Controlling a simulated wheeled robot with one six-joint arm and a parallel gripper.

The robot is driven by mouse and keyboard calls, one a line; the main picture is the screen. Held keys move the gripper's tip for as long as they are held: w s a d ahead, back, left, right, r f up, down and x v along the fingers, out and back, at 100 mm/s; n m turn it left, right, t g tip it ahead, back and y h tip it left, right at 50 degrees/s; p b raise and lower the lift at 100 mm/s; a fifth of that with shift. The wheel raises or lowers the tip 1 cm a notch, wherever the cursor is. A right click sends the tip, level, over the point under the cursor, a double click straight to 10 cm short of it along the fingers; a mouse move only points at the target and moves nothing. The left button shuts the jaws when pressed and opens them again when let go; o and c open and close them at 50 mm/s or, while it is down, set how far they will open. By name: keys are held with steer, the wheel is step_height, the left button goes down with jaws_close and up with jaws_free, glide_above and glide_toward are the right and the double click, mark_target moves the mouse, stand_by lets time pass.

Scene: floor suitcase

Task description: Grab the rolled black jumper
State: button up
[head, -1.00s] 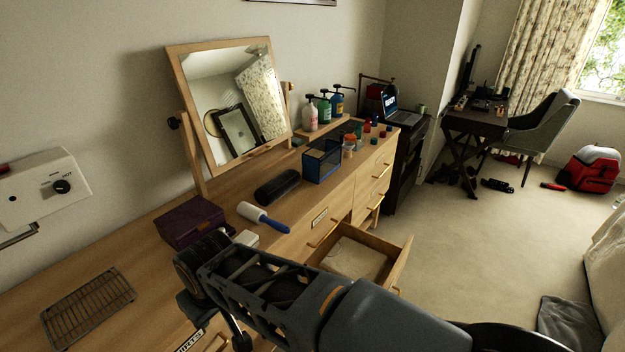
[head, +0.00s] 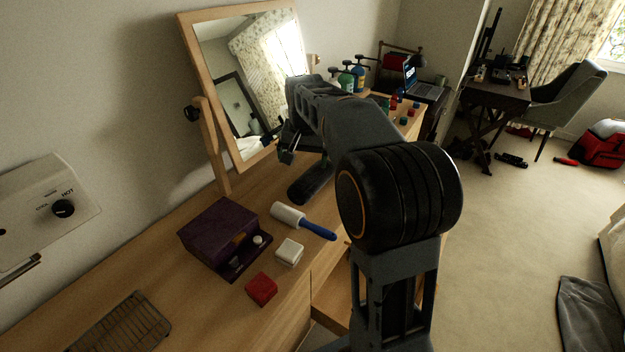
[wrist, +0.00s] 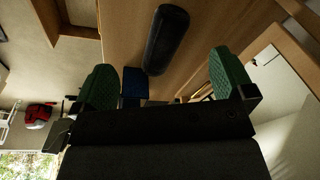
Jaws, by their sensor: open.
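The rolled black jumper (head: 312,185) lies on the wooden dresser top, partly hidden behind my arm in the head view. In the wrist view the whole dark roll (wrist: 166,38) shows, lying lengthwise between and beyond the two green finger pads. My gripper (head: 287,150) is above the dresser, between the mirror and the jumper, and partly hidden by its own links. In the wrist view my gripper (wrist: 160,72) has its fingers wide apart with nothing held. The jumper looks apart from both fingers.
A tilting mirror (head: 214,85) stands behind the jumper. A lint roller (head: 302,221), a purple box (head: 218,232), a white block (head: 289,252) and a red block (head: 261,289) are nearby. Pump bottles (head: 359,78) stand farther along. A blue box (wrist: 133,82) is near the jumper.

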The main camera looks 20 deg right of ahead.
steer(key=w+d+f+m, duration=0.2)
steer(key=w+d, duration=0.2)
steer(key=w, duration=0.3)
steer(key=m+g, duration=0.1)
steer(key=m, duration=0.2)
glide_toward(312, 172)
steer(key=shift+g, duration=0.3)
steer(key=f, duration=0.6)
steer(key=shift+d+f, duration=0.25)
steer(key=shift+a+f+p, duration=0.15)
steer(key=shift+f+p, duration=0.4)
steer(key=shift+f, duration=2.7)
steer(key=c, duration=0.8)
steer(key=shift+w, duration=0.1)
steer(key=shift+c, duration=0.2)
steer(key=shift+r, duration=0.15)
